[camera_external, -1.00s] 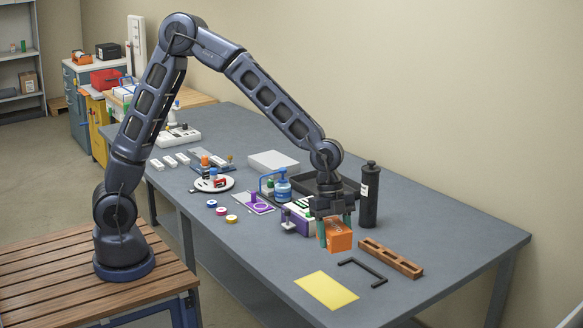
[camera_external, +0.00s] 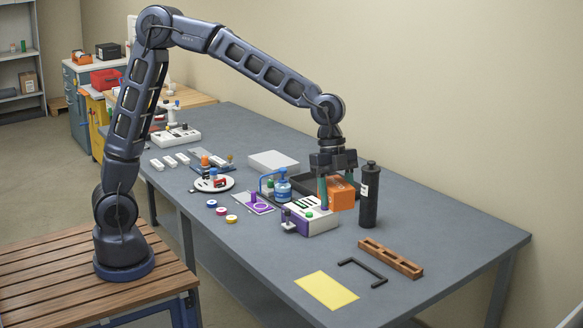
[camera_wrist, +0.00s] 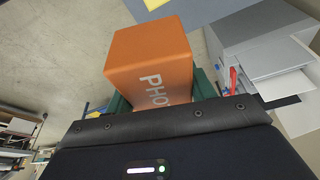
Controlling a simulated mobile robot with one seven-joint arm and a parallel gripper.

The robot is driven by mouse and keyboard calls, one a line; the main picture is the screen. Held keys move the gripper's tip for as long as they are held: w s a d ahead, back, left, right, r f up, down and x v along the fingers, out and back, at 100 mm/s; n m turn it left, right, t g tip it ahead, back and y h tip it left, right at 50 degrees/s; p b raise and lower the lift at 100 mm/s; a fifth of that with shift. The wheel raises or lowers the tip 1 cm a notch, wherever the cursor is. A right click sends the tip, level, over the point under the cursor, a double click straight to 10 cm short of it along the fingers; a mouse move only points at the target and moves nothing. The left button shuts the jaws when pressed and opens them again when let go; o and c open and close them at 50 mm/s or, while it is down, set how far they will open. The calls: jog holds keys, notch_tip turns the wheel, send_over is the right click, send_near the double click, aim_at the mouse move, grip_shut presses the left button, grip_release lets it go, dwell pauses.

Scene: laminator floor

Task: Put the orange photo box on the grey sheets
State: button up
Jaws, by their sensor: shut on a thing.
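The orange photo box (camera_external: 341,194) is held between the green fingers of my gripper (camera_external: 338,186), above the table beside the black cylinder. In the wrist view the orange box (camera_wrist: 152,62) shows white letters "PHO" and sits between the fingers, which it partly hides. A flat pale grey stack (camera_external: 272,160) lies on the table, left of and behind my gripper; it looks like the grey sheets, but I cannot make out single sheets. The box is apart from it.
A black cylinder (camera_external: 369,196) stands right of the box. A white and purple device (camera_external: 311,217) and a blue bottle (camera_external: 283,188) stand to its left, a dark tray (camera_external: 303,183) behind. A brown slotted block (camera_external: 390,259) and yellow sheet (camera_external: 326,290) lie in front.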

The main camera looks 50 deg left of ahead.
jog(key=w+a+r+n+t, duration=0.1)
jog(key=w+a+n, duration=0.2)
jog(key=w+a, duration=0.6)
jog(key=w+a+n+t, duration=0.15)
jog(key=w+a, duration=0.35)
jog(key=w, duration=0.7)
jog(key=w+a+n, duration=0.3)
jog(key=w+a, duration=0.4)
jog(key=a, duration=0.4)
jog(key=w+a+n, duration=0.3)
jog(key=w+a, duration=0.5)
jog(key=a, duration=0.2)
jog(key=n+t+y, duration=0.2)
jog(key=n+y, duration=0.1)
jog(key=n, duration=0.7)
send_over(276, 159)
notch_tip(276, 159, down, 5)
jog(key=f, duration=2.1)
jog(key=shift+s+a, duration=0.2)
jog(key=shift+s, duration=0.05)
jog(key=shift+f, duration=0.1)
